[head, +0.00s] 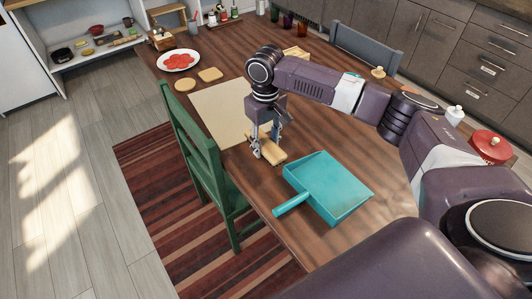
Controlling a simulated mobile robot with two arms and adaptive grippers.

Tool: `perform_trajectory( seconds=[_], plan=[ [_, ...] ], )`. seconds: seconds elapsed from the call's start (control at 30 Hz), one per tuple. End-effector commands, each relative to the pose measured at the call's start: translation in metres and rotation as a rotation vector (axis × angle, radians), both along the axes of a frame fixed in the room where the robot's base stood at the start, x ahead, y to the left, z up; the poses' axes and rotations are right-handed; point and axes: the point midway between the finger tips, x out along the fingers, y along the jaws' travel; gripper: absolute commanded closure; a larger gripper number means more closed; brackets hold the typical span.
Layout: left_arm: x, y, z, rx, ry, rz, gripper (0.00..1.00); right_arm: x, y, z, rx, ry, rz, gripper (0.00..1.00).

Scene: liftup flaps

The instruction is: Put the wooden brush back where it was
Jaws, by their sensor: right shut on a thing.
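The wooden brush (272,146) is a small, light tan piece low over the wooden table (385,228), near its front-left edge. My right gripper (267,153) points down and is shut on the brush; its fingers partly cover it. I cannot tell whether the brush touches the table. A teal dustpan (333,188) lies just right of and below the brush, its handle pointing to the lower left. My left gripper is not in view.
A beige mat (220,112) lies behind the brush. A plate with red slices (178,60) and bread slices (210,75) are farther back. A green chair (205,160) stands against the left table edge. A red pot (490,147) stands at the right.

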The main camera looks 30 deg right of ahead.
Motion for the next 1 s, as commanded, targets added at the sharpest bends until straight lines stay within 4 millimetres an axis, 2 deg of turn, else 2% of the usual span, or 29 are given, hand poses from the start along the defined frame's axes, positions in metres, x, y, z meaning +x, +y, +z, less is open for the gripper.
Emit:
perform_trajectory(
  seconds=[0.1, 0.23, 0.63, 0.67, 0.8, 1.0],
  plan=[
    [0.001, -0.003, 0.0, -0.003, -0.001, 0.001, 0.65, -0.001, 0.0, -0.024, -0.002, 0.004, 0.0, 0.86],
    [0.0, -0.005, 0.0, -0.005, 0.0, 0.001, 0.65, -0.001, 0.0, -0.04, -0.001, 0.002, -0.001, 0.86],
    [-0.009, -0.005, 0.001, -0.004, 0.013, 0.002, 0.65, 0.0, 0.0, -0.045, 0.0, 0.001, -0.001, 0.86],
    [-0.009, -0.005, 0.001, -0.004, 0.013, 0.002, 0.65, -0.001, 0.0, -0.046, 0.0, 0.001, 0.0, 0.62],
    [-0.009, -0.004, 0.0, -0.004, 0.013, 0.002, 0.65, 0.0, 0.0, -0.046, -0.001, 0.001, 0.0, 0.47],
    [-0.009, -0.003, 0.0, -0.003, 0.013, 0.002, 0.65, 0.0, 0.0, -0.045, -0.001, 0.001, 0.0, 0.46]
  ],
)
